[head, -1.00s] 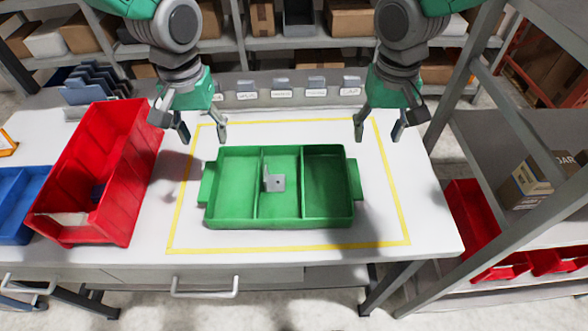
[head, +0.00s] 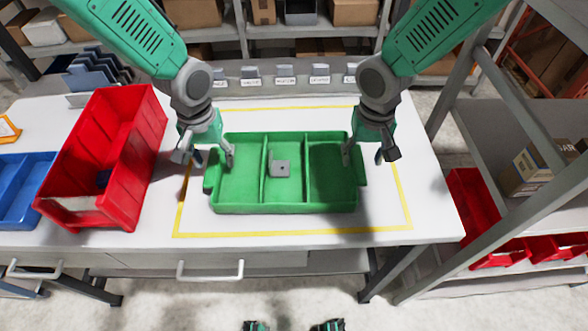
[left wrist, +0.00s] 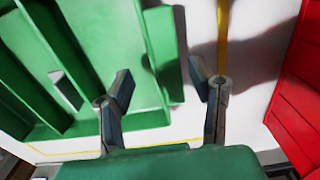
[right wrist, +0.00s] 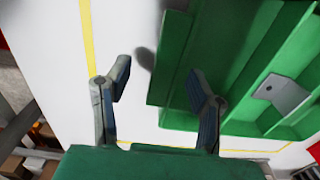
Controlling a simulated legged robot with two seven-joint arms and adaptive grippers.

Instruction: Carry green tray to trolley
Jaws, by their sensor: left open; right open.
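The green tray (head: 285,208) lies on the white table inside a yellow outline. It has three compartments, and a grey metal bracket (head: 280,168) sits in the middle one. My left gripper (head: 210,158) is open at the tray's left end, by the left handle (head: 209,180). In the left wrist view its fingers (left wrist: 160,90) are spread with the handle between or below them. My right gripper (head: 363,157) is open at the tray's right end. In the right wrist view its fingers (right wrist: 160,88) are spread by the tray's end. I cannot tell whether either touches the tray.
A red bin (head: 110,160) and a blue bin (head: 22,190) stand left of the tray. A grey shelf unit (head: 500,130) with red bins (head: 475,215) and a cardboard box (head: 530,170) stands right of the table. Small labelled holders line the table's back edge.

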